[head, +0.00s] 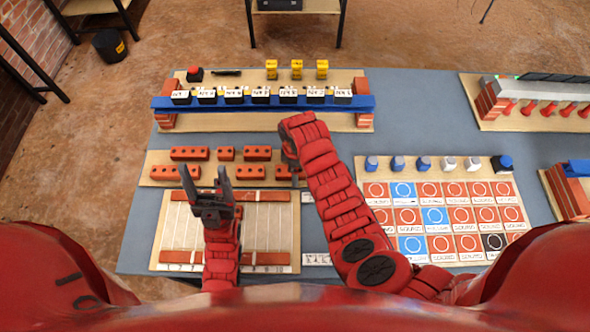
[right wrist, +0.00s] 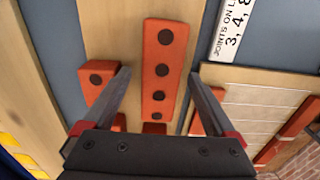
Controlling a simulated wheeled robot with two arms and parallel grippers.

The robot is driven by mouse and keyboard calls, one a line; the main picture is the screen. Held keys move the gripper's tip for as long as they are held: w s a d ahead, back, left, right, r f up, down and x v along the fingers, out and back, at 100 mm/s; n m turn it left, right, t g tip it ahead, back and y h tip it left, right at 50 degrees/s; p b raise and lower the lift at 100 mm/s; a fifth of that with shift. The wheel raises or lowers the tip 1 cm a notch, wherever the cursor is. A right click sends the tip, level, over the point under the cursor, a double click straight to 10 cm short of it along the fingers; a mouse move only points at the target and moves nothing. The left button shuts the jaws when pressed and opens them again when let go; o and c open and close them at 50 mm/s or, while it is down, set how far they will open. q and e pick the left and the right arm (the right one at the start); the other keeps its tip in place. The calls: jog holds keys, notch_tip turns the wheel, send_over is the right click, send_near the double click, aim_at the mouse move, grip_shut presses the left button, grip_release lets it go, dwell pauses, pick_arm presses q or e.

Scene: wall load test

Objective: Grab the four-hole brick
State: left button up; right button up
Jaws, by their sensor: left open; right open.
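The four-hole brick (right wrist: 163,68) is red-orange with dark round holes and lies on a tan board. In the right wrist view it lies lengthwise between the two fingers of my right gripper (right wrist: 160,75), which is open. No clear contact shows. In the head view this brick (head: 283,172) is at the right end of the near brick row, partly hidden by my right gripper and arm. My left gripper (head: 204,170) is open and empty, over the top edge of the lined board.
Other red bricks (head: 190,153) lie in two rows on the tan board. One brick (right wrist: 98,78) is close beside the left finger in the wrist view. The lined board (head: 270,225) is nearer me. A blue beam (head: 360,103) on brick piers stands behind. Tile cards (head: 467,243) lie right.

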jog(key=shift+f, duration=0.2)
grip_shut()
dwell(0.4)
